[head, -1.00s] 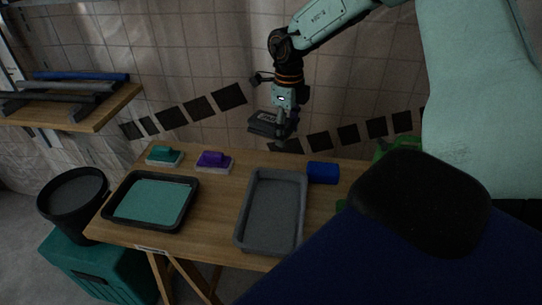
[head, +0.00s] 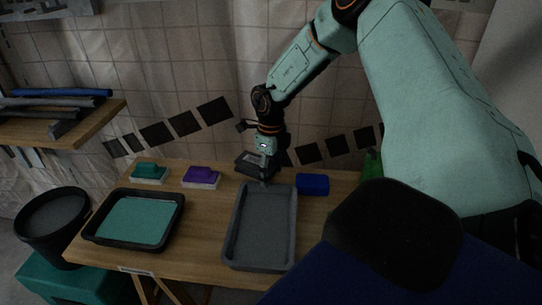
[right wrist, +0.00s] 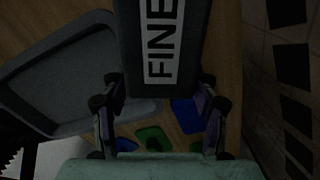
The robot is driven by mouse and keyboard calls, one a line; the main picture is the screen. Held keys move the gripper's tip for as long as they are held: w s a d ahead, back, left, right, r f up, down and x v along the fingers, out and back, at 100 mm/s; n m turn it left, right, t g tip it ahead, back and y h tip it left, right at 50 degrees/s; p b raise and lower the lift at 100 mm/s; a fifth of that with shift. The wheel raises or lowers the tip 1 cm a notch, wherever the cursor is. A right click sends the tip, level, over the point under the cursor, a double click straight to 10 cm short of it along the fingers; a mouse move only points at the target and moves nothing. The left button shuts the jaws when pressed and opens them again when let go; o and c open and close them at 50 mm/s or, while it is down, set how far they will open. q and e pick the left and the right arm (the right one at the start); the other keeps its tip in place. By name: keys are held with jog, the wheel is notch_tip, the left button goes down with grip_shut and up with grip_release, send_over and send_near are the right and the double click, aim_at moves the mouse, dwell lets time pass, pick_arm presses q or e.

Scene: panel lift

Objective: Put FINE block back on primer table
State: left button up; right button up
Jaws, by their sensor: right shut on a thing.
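The FINE block (head: 246,164) is dark grey, with a white label reading FINE in the right wrist view (right wrist: 162,45). My right gripper (head: 265,172) is shut on it; in the right wrist view the fingers (right wrist: 160,95) stand on both sides of the block. The block is at the back edge of the wooden primer table (head: 205,228), behind the grey tray. I cannot tell whether it touches the tabletop. My left gripper is not in view.
A black bucket (head: 53,222) stands left. A tiled wall is close behind.

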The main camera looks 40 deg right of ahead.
jog(key=shift+s+f+b, duration=0.1)
jog(key=shift+f+b, duration=0.15)
jog(key=shift+b, duration=0.2)
jog(key=shift+f, duration=0.1)
jog(key=shift+s+a, duration=0.1)
jog(key=shift+s, duration=0.1)
